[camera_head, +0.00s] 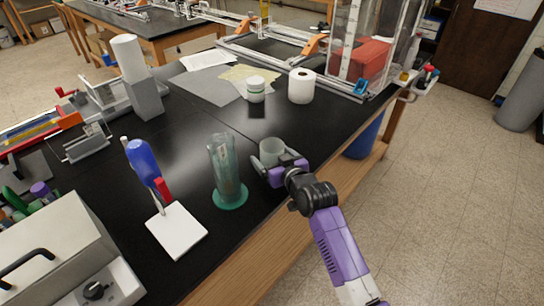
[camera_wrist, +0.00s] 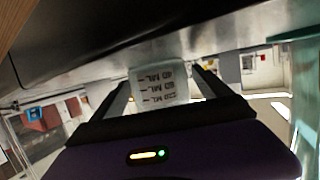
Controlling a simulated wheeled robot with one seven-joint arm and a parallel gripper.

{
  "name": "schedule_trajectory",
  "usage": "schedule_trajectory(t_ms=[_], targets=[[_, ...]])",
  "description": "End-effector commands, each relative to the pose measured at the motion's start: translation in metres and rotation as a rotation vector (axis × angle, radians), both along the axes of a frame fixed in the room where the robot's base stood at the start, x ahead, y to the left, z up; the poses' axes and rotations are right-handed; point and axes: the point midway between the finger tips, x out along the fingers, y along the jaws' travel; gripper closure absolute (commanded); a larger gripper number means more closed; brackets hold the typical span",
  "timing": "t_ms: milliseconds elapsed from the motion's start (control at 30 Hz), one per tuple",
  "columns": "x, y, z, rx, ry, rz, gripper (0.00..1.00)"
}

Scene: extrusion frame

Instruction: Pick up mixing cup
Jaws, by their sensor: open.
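The mixing cup (camera_head: 271,150) is a small translucent cup on the black bench, near its right edge. My gripper (camera_head: 270,162) is around it, with a finger on either side. In the wrist view the cup (camera_wrist: 160,86) shows dark ML markings and lies between the two open fingers. The picture is tilted there. I cannot tell if either finger touches the cup. The cup's lower part is partly hidden by my gripper in the head view.
A tall clear cylinder on a green base (camera_head: 229,196) stands close left of my gripper. A blue-handled stand with a white plate (camera_head: 177,230) is farther left.

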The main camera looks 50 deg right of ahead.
Motion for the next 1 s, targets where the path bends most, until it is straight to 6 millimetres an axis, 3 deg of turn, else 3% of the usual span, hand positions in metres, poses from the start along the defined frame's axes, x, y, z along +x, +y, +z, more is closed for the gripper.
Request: schedule_trajectory(t_ms=[67,367,1000], targets=[[0.000,0.000,0.000,0.000,0.000,0.000,0.16],[0.000,0.000,0.000,0.000,0.000,0.000,0.75],[0.000,0.000,0.013,0.000,-0.002,0.001,0.77]])
